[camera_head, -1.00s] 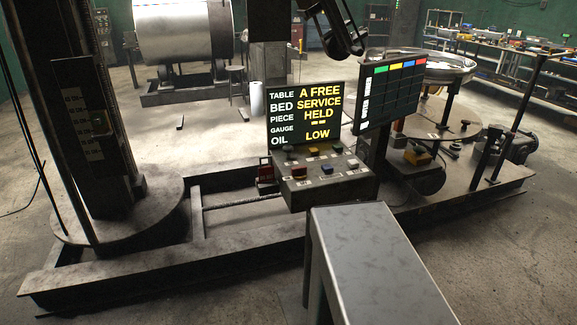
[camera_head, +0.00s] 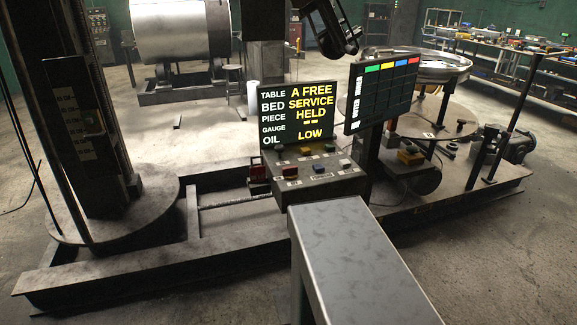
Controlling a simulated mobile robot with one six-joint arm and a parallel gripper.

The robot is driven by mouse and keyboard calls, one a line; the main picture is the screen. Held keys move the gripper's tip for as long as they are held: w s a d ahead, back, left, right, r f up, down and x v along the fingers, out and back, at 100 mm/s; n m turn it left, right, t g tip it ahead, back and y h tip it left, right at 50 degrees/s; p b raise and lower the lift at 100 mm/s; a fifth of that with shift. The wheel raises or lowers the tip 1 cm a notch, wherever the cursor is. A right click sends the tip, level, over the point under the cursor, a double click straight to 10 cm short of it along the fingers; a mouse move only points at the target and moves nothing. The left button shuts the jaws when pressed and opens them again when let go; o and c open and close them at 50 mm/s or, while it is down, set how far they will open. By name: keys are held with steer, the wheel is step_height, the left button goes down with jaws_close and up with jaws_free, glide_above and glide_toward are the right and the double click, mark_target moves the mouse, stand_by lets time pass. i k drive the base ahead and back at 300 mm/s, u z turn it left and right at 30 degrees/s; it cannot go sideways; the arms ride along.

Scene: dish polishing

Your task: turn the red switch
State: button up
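A dark control console (camera_head: 335,187) stands at the middle of the view, with several coloured buttons or switches on its sloped top. A small red control (camera_head: 290,171) sits at the left of the console's front row. A separate red part (camera_head: 257,170) shows on the console's left side. Both are too small to tell which is the red switch or how it is set. My gripper is not recognisable in the view.
A grey-topped bench (camera_head: 345,245) stands close in front of the console. A lit status screen (camera_head: 299,116) and a second panel (camera_head: 382,91) rise behind it. A low steel frame (camera_head: 120,265) runs across the floor, with a round-based column at left. Floor at right front is clear.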

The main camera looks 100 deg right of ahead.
mark_target(290, 172)
steer(key=u, duration=0.1)
steer(key=k, duration=1.05)
steer(key=z, duration=0.6)
